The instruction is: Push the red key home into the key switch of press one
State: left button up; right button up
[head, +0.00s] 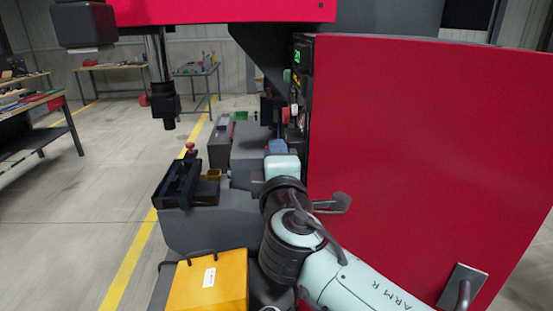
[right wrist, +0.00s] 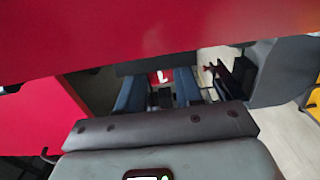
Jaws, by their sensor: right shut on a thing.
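My right gripper (head: 278,147) reaches from the lower right to the edge of the big red machine housing (head: 430,150), beside its narrow control face. In the right wrist view its two blue-grey fingers (right wrist: 158,90) are closed on a small red piece with a white mark, which seems to be the red key (right wrist: 153,77). In the head view a small red spot (head: 286,115) shows by the control face, but I cannot tell what it is. The key switch cannot be made out in either view, so I cannot tell whether the key touches it. My left gripper is not in view.
The control face has a green display (head: 297,56). A yellow box (head: 207,283) is in front. A dark spindle (head: 166,105) hangs at upper left.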

jog(key=shift+d, duration=0.1)
jog(key=o, duration=1.1)
